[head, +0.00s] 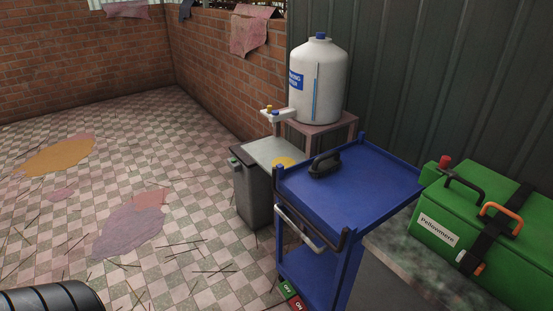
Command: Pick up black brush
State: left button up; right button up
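The black brush (324,163) lies on the top shelf of the blue cart (365,195), near its back left corner. Its arched handle faces up. Nothing touches it except the shelf. Neither of my grippers shows in the head view.
A grey bin (254,201) stands left of the cart, below a white water tank (318,85) on a stand. Tiled floor at left has thin sticks and cloth-like patches; a black tyre (52,298) is at bottom left.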

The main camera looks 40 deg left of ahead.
aim_at(321, 164)
jog(key=i+u, duration=0.15)
jog(key=u, duration=0.7)
jog(key=z, duration=1.7)
jog(key=u, duration=1.7)
jog(key=i+j, duration=0.3)
jog(key=i+j+z, duration=0.1)
jog(key=i+j, duration=0.25)
jog(key=j, duration=0.2)
